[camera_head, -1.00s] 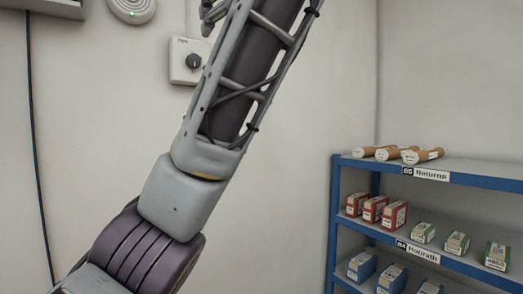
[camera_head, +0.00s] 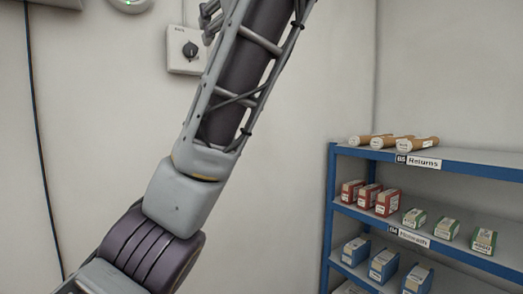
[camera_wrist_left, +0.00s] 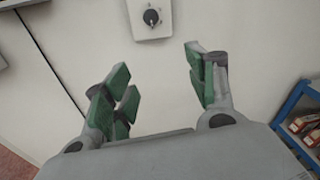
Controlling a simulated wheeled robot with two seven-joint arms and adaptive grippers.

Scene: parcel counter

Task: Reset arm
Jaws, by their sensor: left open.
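My left arm (camera_head: 185,195) rises steeply from the lower left to the top of the head view, in front of the wall. My left gripper (camera_wrist_left: 160,88) shows in the left wrist view, with its green-padded fingers spread wide apart. Nothing is between the fingers. Beyond them are the pale wall and a white wall box with a dark knob (camera_wrist_left: 151,17). My right gripper is in neither view.
A blue shelf rack (camera_head: 480,170) stands at the right, holding cardboard tubes (camera_head: 417,144), red boxes (camera_head: 388,202), green-and-white boxes (camera_head: 483,241) and blue boxes (camera_head: 383,265). The knob box also shows in the head view (camera_head: 187,50). A dark cable (camera_head: 38,140) runs down the left wall.

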